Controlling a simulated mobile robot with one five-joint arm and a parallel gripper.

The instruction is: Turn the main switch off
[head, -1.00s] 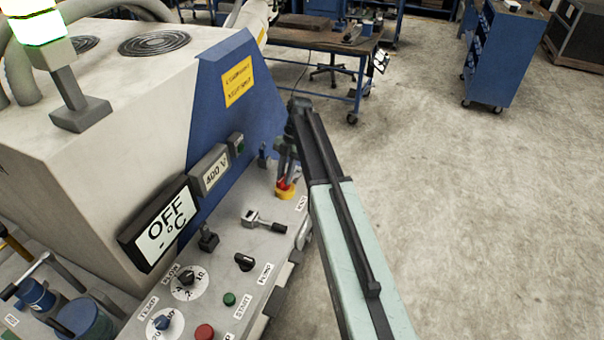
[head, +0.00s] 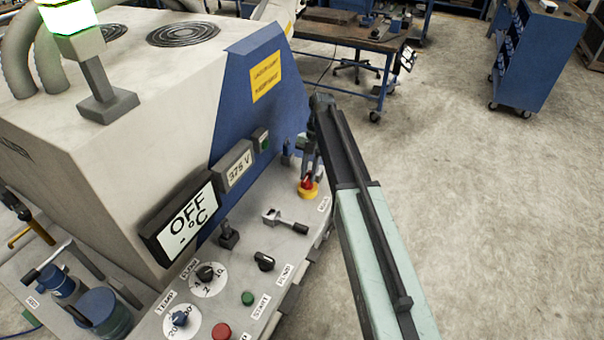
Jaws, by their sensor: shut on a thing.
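The main switch appears to be the red knob (head: 307,182) on a yellow base at the far right end of the sloped control panel (head: 250,237). A small label (head: 325,204) sits beside it, too small to read surely. My gripper (head: 309,171) points down over the red knob from above and is shut on it. The dark fingers cover its upper part, so I cannot tell which way the knob is turned. A smaller display (head: 234,167) reads 375 V.
The panel also holds a lever (head: 285,221), a black knob (head: 264,261), two dials (head: 205,274), a green button (head: 248,298) and a red button (head: 221,331). A lamp (head: 68,15) glows green. The floor (head: 490,220) to the right is clear.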

